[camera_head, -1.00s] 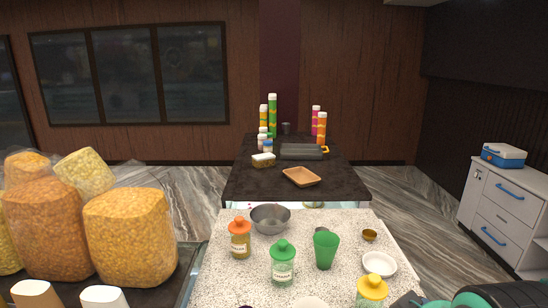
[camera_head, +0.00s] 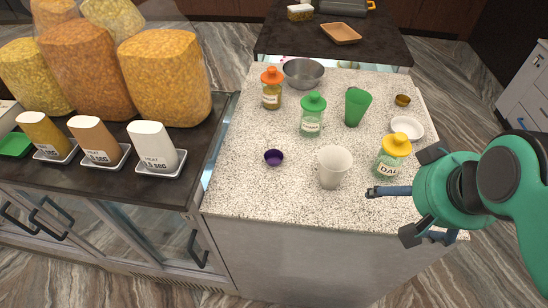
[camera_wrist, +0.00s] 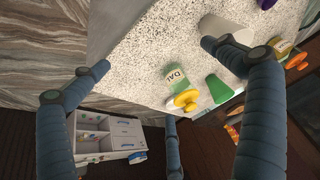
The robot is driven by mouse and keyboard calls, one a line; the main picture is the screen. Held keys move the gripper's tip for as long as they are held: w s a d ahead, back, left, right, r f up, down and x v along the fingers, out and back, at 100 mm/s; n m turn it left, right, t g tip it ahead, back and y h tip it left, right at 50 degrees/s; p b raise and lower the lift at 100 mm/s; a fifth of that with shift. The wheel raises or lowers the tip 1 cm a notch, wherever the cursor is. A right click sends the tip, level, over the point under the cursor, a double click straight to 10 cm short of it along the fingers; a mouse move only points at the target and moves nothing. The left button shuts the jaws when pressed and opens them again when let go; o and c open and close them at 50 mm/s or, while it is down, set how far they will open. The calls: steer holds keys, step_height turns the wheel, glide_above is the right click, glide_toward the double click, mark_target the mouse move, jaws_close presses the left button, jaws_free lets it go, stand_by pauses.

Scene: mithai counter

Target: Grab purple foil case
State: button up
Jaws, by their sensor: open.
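The purple foil case (camera_head: 273,157) is a small dark purple cup standing on the speckled counter (camera_head: 240,190), left of a white cup (camera_head: 334,166). In the wrist view a bit of purple (camera_wrist: 266,4) shows at the top edge, beyond the white cup (camera_wrist: 228,32). My gripper (camera_head: 398,193) is open and empty at the counter's front right, just in front of the yellow-lidded DAL jar (camera_head: 391,157). It is well to the right of the case, with the white cup between them. Its spread fingers (camera_wrist: 155,58) also show in the wrist view.
A green-lidded jar (camera_head: 312,115), an orange-lidded jar (camera_head: 271,88), a green cup (camera_head: 356,106), a steel bowl (camera_head: 303,72), a white dish (camera_head: 407,128) and a small gold cup (camera_head: 402,100) stand farther back. The counter's front left is clear.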

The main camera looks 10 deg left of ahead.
steer(key=c, duration=0.9)
steer(key=w+a+r+n+g+p, duration=0.1)
steer(key=w+a+r+g+p, duration=0.15)
steer(key=w+a, duration=0.45)
steer(key=w+a+r+n+g+p, duration=0.1)
steer(key=w+a+r+p, duration=0.1)
steer(key=w+a+p, duration=0.35)
steer(key=w+a+f, duration=0.1)
steer(key=w+a, duration=0.1)
steer(key=a, duration=0.3)
steer(key=w+a+f+n+g+p, duration=0.1)
steer(key=w+a+f, duration=0.1)
steer(key=a, duration=0.3)
steer(key=w+a+f+n+g+p, duration=0.1)
steer(key=w+a, duration=0.2)
steer(key=a, duration=0.2)
steer(key=shift+w+a+f, duration=0.35)
steer(key=shift+f, duration=0.1)
